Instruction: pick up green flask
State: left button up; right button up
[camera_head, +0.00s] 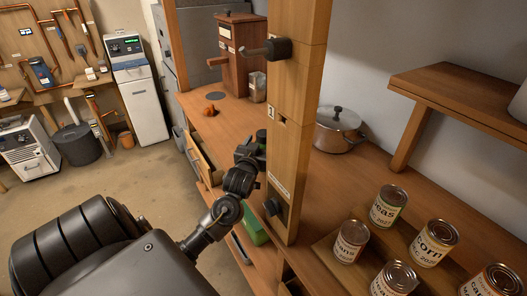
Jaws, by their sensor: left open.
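My left arm comes in from the lower left, and my left gripper (256,146) is at the left edge of the wooden post. The gripper is open. A small bit of green (261,135) shows right at its fingers, against the post; it may be part of the green flask, but most of it is hidden and I cannot tell whether the fingers touch it. A larger green object (255,228) lies lower down, below the counter, partly hidden by my arm and the post. My right gripper is not in view.
The tall wooden post (296,110) with dark knobs stands close to my gripper. Behind it are a lidded pot (337,138) and a wooden box (240,62) on the counter (225,120). An open drawer (203,160) juts out left. Several cans (388,206) stand at the right.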

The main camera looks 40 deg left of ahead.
pick_arm(q)
jog(key=p+x, duration=0.1)
jog(key=x, duration=0.3)
jog(key=shift+p, duration=0.35)
jog(key=shift+w+a+f, duration=0.1)
jog(key=shift+w+a, duration=0.15)
jog(key=shift+w, duration=0.2)
jog(key=shift+c, duration=0.5)
grip_shut()
